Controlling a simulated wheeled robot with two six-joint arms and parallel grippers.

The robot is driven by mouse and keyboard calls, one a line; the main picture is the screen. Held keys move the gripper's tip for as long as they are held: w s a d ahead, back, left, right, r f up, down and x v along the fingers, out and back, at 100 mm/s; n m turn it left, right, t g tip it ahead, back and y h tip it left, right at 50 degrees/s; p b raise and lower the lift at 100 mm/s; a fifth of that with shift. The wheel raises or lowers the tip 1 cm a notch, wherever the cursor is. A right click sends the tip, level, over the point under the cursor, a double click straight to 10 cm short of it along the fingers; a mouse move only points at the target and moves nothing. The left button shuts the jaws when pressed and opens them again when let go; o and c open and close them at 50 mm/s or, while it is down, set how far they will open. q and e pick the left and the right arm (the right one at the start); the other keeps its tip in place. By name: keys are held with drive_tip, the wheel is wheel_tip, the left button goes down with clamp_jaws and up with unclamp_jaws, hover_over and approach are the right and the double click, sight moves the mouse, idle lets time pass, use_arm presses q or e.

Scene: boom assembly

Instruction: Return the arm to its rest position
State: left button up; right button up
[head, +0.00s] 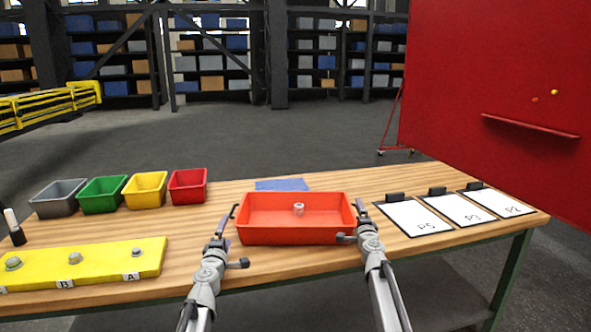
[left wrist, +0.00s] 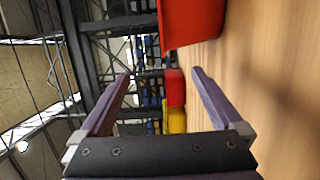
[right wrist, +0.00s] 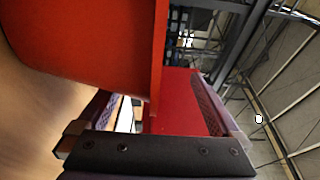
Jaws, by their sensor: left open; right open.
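My left gripper (head: 238,235) is open and empty, beside the left end of the orange-red tray (head: 295,236). In the left wrist view its two fingers (left wrist: 161,73) stand wide apart with nothing between them. My right gripper (head: 349,221) is open at the tray's right end. In the right wrist view its fingers (right wrist: 150,86) are apart, with the tray wall (right wrist: 85,40) close by. I cannot tell whether either gripper touches the tray. A small pale cylindrical part (head: 298,209) sits inside the tray.
Grey (head: 58,198), green (head: 102,195), yellow (head: 145,190) and red (head: 188,186) bins stand back left. A yellow block with bolts (head: 105,265) lies front left. A blue sheet (head: 282,185) lies behind the tray. Clipboards (head: 413,217) lie right. A red panel (head: 500,80) stands beyond.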

use_arm(q)
drive_tip(key=shift+w, duration=0.45)
drive_tip(key=shift+s, duration=0.1)
drive_tip(key=shift+s, duration=0.4)
use_arm(e)
drive_tip(key=shift+s, duration=0.1)
drive_tip(key=s, duration=1.2)
drive_tip(key=w, duration=1.2)
drive_tip(key=shift+w, duration=0.25)
use_arm(q)
drive_tip(key=w, duration=1.2)
use_arm(e)
drive_tip(key=shift+s, duration=0.15)
use_arm(q)
drive_tip(key=shift+d, duration=0.4)
use_arm(e)
drive_tip(key=shift+a, duration=0.4)
